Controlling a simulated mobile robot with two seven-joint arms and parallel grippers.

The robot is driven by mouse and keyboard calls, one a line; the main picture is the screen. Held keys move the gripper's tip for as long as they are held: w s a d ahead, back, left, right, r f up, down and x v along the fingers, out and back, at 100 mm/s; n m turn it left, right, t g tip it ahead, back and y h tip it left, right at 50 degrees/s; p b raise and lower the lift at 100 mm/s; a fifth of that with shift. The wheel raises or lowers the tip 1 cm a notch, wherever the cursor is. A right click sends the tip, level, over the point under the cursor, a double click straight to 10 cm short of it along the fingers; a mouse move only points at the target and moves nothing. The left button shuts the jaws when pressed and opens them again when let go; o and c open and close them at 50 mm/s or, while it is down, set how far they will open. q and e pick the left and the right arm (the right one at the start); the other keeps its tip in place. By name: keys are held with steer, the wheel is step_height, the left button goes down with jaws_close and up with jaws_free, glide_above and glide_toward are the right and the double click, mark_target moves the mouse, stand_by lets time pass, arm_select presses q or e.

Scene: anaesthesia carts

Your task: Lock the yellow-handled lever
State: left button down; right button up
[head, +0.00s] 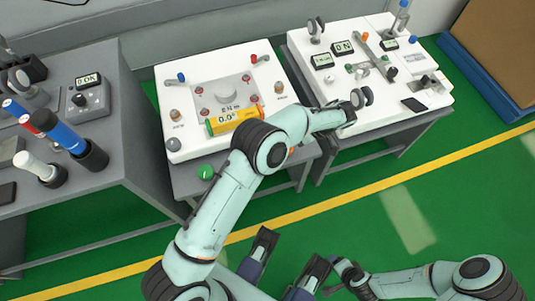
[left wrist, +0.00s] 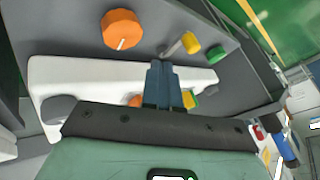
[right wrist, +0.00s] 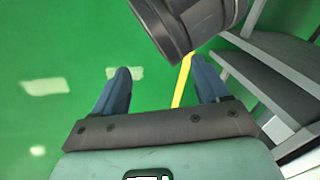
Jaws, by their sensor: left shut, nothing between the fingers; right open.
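Another white-topped cart (head: 420,50) stands to the right, a grey bench (head: 130,130) to the left. Green floor (head: 400,215) is open in front.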

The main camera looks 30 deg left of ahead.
arm_select(q)
steer(key=b+x, duration=0.1)
steer(key=x, duration=0.6)
steer(key=shift+s+a+f, duration=0.1)
steer(key=shift+a+f, duration=0.1)
steer(key=shift+f, duration=0.15)
steer(key=s, duration=0.1)
steer(key=s+a, duration=0.1)
steer(key=shift+s+a+r, duration=0.1)
steer(key=shift+s+a, duration=0.05)
steer(key=shift+s, duration=0.15)
steer(key=shift+s+a, duration=0.2)
steer(key=shift+s, duration=0.3)
arm_select(e)
steer(key=shift+w+d+f, duration=0.3)
steer(key=shift+w+f, duration=0.1)
steer(key=shift+w, duration=0.15)
steer(key=shift+s, duration=0.1)
